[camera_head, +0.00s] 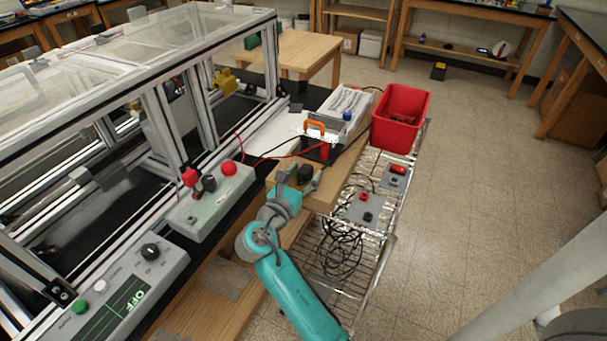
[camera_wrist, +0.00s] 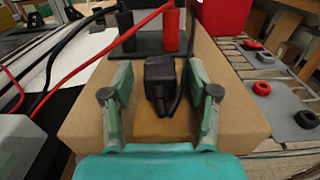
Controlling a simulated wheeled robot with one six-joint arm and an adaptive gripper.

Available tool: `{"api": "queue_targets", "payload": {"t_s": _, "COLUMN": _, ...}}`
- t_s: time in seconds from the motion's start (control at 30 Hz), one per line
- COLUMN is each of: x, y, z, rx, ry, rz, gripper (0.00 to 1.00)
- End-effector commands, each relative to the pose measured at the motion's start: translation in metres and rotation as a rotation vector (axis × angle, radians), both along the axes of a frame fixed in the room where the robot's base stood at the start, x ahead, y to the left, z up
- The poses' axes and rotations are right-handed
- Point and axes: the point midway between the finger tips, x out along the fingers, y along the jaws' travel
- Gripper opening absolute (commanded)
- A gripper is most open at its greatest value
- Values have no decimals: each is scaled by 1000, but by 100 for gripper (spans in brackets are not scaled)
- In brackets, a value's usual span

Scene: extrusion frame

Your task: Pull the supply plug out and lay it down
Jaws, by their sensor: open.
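My gripper (camera_head: 296,182) is open, with its fingers spread in the wrist view (camera_wrist: 158,88). A black plug-like body (camera_wrist: 160,76) with a dark cable lies between the fingers, with a gap on both sides. It sits on a tan block (camera_wrist: 235,110), and it also shows in the head view (camera_head: 305,173). I cannot tell whether it is seated in a socket. Just beyond stands a dark holder with a red upright plug (camera_wrist: 172,30) and a black upright plug (camera_wrist: 125,32). A red cable (camera_wrist: 95,58) runs to the left in front of them.
A wire rack (camera_head: 380,250) on the right holds grey plates with red and black parts. A grey box with red knobs (camera_head: 210,200) and the extrusion frame (camera_head: 183,125) are on the left.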

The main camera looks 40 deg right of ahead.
Motion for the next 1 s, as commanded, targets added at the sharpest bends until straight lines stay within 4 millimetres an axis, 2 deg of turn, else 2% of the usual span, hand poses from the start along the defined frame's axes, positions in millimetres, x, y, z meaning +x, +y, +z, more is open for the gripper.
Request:
{"api": "queue_targets", "payload": {"t_s": 0.23, "x": -6, "y": 18, "z": 0, "rx": 0, "ry": 0, "rz": 3, "gripper": 59}}
{"api": "queue_targets", "payload": {"t_s": 0.5, "x": -23, "y": 68, "z": 0, "rx": 0, "ry": 0, "rz": 5, "gripper": 59}}
{"api": "queue_targets", "payload": {"t_s": 0.7, "x": -34, "y": 97, "z": 0, "rx": 0, "ry": 1, "rz": 4, "gripper": 59}}
{"api": "queue_targets", "payload": {"t_s": 1.0, "x": -41, "y": 113, "z": 0, "rx": 0, "ry": 0, "rz": 0, "gripper": 59}}
